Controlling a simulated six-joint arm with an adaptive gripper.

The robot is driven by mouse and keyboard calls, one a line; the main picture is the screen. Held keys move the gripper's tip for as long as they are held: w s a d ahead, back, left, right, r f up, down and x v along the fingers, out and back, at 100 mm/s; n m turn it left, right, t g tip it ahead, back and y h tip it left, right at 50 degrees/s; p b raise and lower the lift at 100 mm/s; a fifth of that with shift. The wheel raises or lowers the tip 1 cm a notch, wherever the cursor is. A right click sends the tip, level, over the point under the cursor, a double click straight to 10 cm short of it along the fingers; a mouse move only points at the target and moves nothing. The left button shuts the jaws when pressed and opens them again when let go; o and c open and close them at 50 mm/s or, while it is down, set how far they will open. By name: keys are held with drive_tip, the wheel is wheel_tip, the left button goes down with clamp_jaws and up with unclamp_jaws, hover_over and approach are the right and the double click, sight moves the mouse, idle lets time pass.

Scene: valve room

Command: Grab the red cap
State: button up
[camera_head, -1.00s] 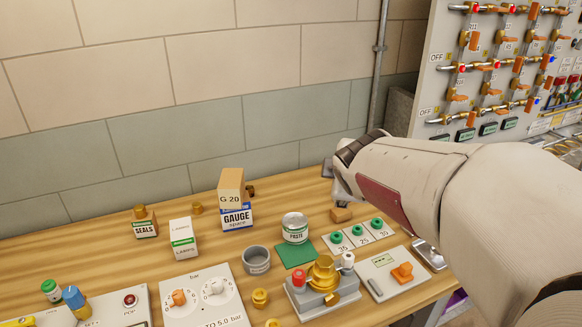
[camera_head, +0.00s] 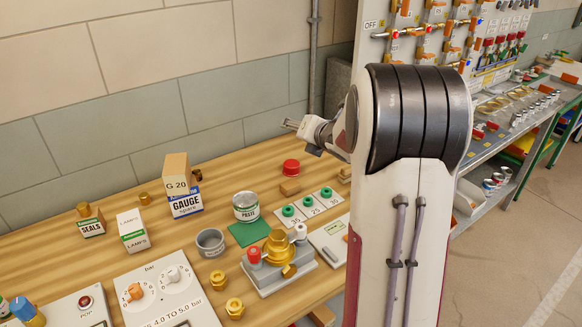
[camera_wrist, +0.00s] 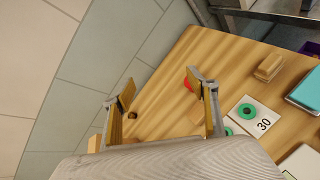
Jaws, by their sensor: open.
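A round red cap (camera_head: 291,167) lies on the wooden bench, behind a small wooden block, in the head view. In the wrist view the red cap (camera_wrist: 187,85) shows only in part, because the right finger covers some of it. My gripper (camera_head: 291,125) is up in the air above the back of the bench, its tips near the wall side and above the cap in the picture. In the wrist view my gripper (camera_wrist: 160,85) has its two fingers wide apart with nothing between them. The fingers do not appear to touch the cap.
A wooden block (camera_head: 290,187) and cards with green rings (camera_head: 311,203) are close to the cap. A paste tin (camera_head: 246,206), a gauge box (camera_head: 184,200) and a brass valve unit (camera_head: 278,260) with a red knob stand further left. The wall is close behind.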

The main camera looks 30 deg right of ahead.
drive_tip(key=w+d+f+n+y, duration=0.1)
drive_tip(key=d+f+n+y, duration=0.1)
drive_tip(key=d+f+n, duration=0.3)
drive_tip(key=n+t+y, duration=0.1)
drive_tip(key=n+y, duration=0.2)
drive_tip(key=n, duration=0.2)
approach(296, 166)
drive_tip(key=shift+w+a+r, duration=0.1)
drive_tip(key=shift+w+r, duration=0.3)
drive_tip(key=shift+r, duration=0.05)
drive_tip(key=shift+s+f+n, duration=0.25)
drive_tip(key=shift+f+n, duration=0.25)
drive_tip(key=shift+n, duration=0.2)
drive_tip(key=shift+w, duration=0.1)
drive_tip(key=shift+x, duration=2.9)
drive_tip(key=shift+f, duration=0.1)
drive_tip(key=shift+x, duration=2.95)
